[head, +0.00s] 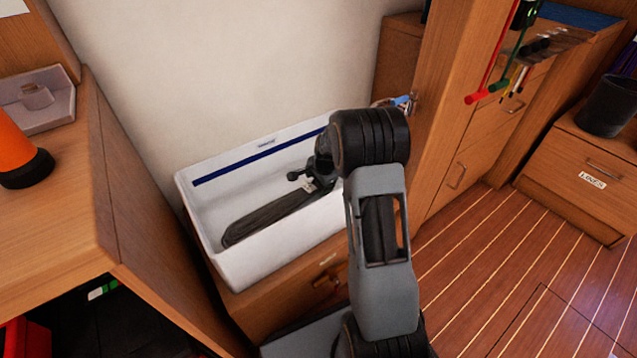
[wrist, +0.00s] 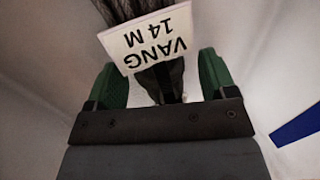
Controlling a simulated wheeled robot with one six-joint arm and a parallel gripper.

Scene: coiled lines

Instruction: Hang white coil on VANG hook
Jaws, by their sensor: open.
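No white coil shows in either view. A long dark grey coil (head: 262,220) lies in a white bin with a blue stripe (head: 215,165). Its white tag reads "VANG 14 M" in the wrist view (wrist: 150,40). My gripper (wrist: 163,78) is open, with its green fingers on either side of the coil's dark neck below the tag. In the head view my gripper reaches down into the bin at the coil's upper right end, and its fingers are hard to make out. No hook labelled VANG can be read.
The bin stands on a wooden cabinet against a pale wall. A wooden counter with an orange object (head: 15,150) is at left. Red and green handled items (head: 487,95) hang at upper right. A drawer labelled "LINES" (head: 592,180) is at right, beyond open plank floor (head: 490,260).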

